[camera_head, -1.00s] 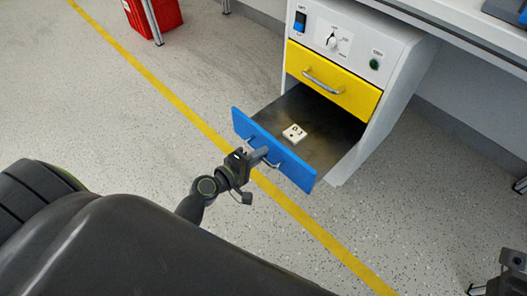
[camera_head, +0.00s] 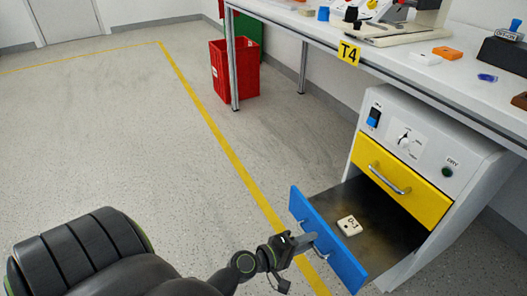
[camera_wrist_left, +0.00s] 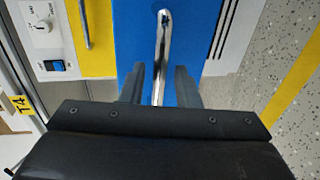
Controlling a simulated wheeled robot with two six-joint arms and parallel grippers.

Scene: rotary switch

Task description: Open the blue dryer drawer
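The blue drawer (camera_head: 345,258) is pulled well out of the white dryer cabinet (camera_head: 458,133), and its inside shows. A small white tile with dark markings (camera_head: 349,226) lies in it. My left gripper (camera_head: 308,240) is at the drawer's metal handle. In the left wrist view, the handle (camera_wrist_left: 161,50) runs between the two dark fingers (camera_wrist_left: 160,85) against the blue front (camera_wrist_left: 133,25). A gap shows on each side of the handle, so the fingers are open around it. My right gripper is not in view.
A closed yellow drawer (camera_head: 410,190) sits above the blue one, under a panel with a knob (camera_head: 404,139) and a blue switch (camera_head: 374,117). A worktable (camera_head: 400,67) extends over the cabinet. A red bin (camera_head: 240,72) stands farther back. The floor at left is clear.

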